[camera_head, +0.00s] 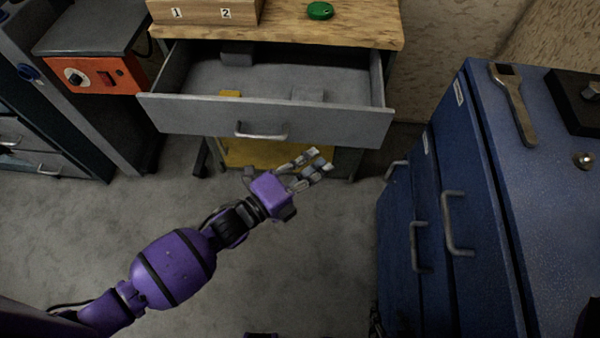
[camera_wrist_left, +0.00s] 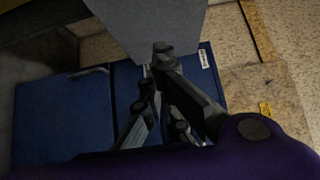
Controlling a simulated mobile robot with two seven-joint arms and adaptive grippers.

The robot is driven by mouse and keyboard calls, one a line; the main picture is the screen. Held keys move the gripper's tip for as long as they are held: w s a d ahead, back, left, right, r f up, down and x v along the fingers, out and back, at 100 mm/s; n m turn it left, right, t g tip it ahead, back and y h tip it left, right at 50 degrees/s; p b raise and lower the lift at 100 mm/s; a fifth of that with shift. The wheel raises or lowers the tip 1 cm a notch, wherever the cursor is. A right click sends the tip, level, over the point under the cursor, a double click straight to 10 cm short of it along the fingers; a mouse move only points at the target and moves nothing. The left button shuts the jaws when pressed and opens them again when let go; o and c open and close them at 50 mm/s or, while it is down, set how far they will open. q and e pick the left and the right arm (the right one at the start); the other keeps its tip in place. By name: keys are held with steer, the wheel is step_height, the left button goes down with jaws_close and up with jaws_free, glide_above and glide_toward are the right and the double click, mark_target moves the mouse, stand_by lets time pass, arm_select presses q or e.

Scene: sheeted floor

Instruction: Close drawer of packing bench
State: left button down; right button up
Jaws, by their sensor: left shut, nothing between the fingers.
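The packing bench (camera_head: 340,27) has a wooden top, and its grey drawer (camera_head: 330,118) is pulled well open. The drawer's metal handle (camera_head: 262,134) is at the middle of its front. My left gripper (camera_head: 320,162) is shut and empty, just below and right of the handle in the head view, apart from the handle. In the left wrist view the fingers (camera_wrist_left: 163,58) lie against a grey panel (camera_wrist_left: 150,22), which looks like the drawer front; I cannot tell whether they touch it. My right gripper is not in view.
A blue cabinet (camera_head: 540,170) with handles and a wrench (camera_head: 513,105) on top stands close on the right. An orange-fronted device (camera_head: 95,77) stands left. Floor (camera_head: 300,260) in front is clear.

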arm_select(q)
steer(key=w, duration=0.1)
steer(key=w+d, duration=0.1)
steer(key=w, duration=0.3)
steer(key=shift+w+d, duration=0.2)
steer(key=shift+d, duration=0.2)
arm_select(e)
steer(key=shift+s+d+f, duration=0.15)
steer(key=shift+s+d, duration=0.05)
steer(key=shift+s, duration=0.4)
arm_select(q)
steer(key=shift+w, duration=0.1)
arm_select(e)
steer(key=shift+w, duration=0.2)
